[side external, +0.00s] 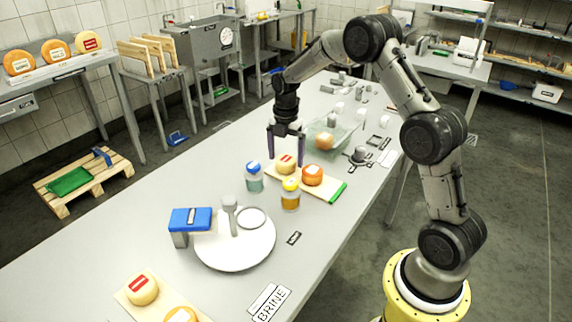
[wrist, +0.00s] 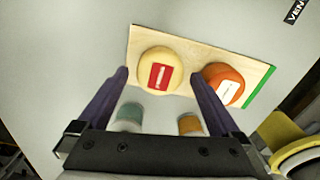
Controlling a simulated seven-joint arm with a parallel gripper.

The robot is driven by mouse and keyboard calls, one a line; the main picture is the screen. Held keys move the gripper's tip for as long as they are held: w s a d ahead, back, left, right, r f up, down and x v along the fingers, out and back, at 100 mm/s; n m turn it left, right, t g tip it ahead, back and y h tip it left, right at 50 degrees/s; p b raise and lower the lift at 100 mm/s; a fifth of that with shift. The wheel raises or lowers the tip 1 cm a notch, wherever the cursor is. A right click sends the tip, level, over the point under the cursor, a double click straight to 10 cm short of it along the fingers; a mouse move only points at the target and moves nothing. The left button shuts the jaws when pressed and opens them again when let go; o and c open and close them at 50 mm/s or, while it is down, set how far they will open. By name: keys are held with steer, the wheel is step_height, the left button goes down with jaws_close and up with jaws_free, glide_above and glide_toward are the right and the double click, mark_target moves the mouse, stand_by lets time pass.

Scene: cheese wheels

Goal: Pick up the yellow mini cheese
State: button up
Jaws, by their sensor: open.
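The yellow mini cheese (side external: 286,164) with a red label sits on a small wooden board (side external: 326,187), left of an orange cheese (side external: 312,175). In the wrist view the yellow cheese (wrist: 159,70) lies between and beyond the two finger lines, and the orange cheese (wrist: 223,84) is just right of the right finger. My gripper (side external: 286,158) is open and points down at the yellow cheese; its fingers are spread wide and nothing is between the tips that I can see held. In the wrist view my gripper (wrist: 158,78) shows both purple fingers.
A clear tub (side external: 330,134) holding an orange cheese is behind. A white round plate (side external: 250,252) lies nearer. More cheeses (side external: 142,289) sit at the front left.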

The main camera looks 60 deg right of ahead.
steer(key=shift+f, duration=0.65)
steer(key=c, duration=1.3)
steer(key=shift+c, duration=0.5)
steer(key=shift+r, duration=0.15)
